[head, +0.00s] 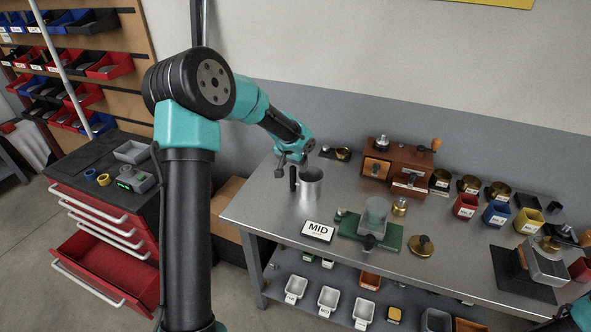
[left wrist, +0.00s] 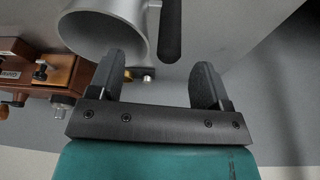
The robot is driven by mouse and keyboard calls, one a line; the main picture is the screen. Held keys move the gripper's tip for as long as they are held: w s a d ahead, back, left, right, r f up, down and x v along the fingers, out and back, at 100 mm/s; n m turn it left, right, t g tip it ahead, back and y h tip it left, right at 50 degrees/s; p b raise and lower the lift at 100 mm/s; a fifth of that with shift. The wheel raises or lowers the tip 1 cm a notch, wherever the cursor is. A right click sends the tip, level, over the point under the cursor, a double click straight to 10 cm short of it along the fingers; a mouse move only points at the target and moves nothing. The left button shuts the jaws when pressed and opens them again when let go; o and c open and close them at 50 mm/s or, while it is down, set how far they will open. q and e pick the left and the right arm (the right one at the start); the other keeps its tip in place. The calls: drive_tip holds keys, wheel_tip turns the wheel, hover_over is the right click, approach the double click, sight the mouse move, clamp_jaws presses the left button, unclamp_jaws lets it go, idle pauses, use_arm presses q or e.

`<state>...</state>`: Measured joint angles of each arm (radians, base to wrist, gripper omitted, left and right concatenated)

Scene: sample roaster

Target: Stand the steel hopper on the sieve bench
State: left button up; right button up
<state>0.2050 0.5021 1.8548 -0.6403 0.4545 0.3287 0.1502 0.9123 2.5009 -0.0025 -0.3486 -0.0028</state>
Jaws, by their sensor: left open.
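The steel hopper (head: 311,184), a grey metal cup with a black upright handle, stands on the steel-topped bench (head: 262,205), near its left end. In the left wrist view the hopper (left wrist: 103,27) shows its open mouth, and the black handle (left wrist: 171,30) lies just beyond the fingertips, between their lines. My left gripper (head: 287,163) is open and empty, close above and behind the handle; it also shows in the left wrist view (left wrist: 163,75). I cannot tell whether it touches the handle. My right gripper is not in view. No label identifies the sieve bench.
Coloured cups (head: 465,206) and a machine (head: 546,262) occupy the right. A red drawer (head: 98,268) hangs open.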

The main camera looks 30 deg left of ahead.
use_arm(q)
drive_tip(key=v, duration=0.7)
drive_tip(key=shift+r, duration=0.2)
